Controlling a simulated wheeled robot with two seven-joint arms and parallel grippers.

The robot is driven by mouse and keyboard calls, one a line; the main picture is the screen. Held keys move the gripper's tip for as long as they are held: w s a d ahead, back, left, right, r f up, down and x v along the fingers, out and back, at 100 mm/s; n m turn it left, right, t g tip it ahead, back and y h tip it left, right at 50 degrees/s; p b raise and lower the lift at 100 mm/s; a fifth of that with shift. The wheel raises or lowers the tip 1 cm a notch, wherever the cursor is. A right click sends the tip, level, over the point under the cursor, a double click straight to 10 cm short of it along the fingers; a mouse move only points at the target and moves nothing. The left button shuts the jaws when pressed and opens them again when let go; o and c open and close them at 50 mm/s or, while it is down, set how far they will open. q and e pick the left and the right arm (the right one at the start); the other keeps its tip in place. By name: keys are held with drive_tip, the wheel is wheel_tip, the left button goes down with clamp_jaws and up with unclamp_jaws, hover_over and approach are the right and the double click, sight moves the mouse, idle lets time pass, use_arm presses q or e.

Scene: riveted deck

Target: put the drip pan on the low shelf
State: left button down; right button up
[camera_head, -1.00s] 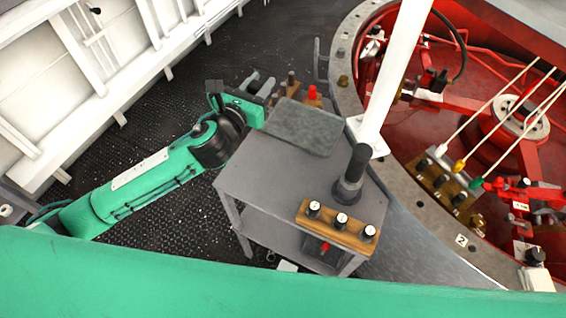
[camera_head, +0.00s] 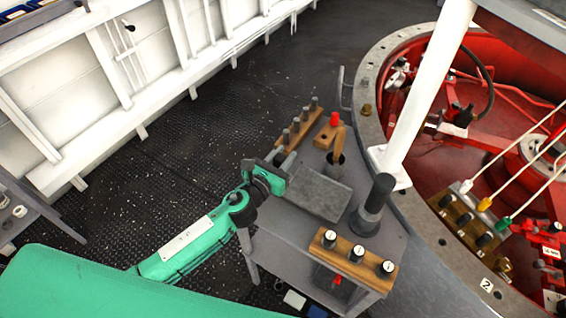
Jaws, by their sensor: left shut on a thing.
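The drip pan (camera_head: 322,194) is a flat dark grey piece over the top of the grey cart, left of a black cylinder. My left gripper (camera_head: 281,177) is shut on its left edge. I cannot tell whether the pan touches the cart top. The cart's low shelf (camera_head: 291,264) shows only in part beneath the top, between the legs. Most of it is hidden by the top. My right gripper is not in view.
On the cart top (camera_head: 275,225) stand the black cylinder (camera_head: 373,208), a wooden block with dials (camera_head: 354,259) at the front, and a cup (camera_head: 334,164), a red-tipped block (camera_head: 327,134) and a pegged wooden rack (camera_head: 299,127) at the back. A white post (camera_head: 428,85) rises at right.

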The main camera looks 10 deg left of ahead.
use_arm(q)
drive_tip(key=shift+f, duration=1)
drive_tip(key=shift+f, duration=0.15)
drive_tip(key=c, duration=1.1)
unclamp_jaws()
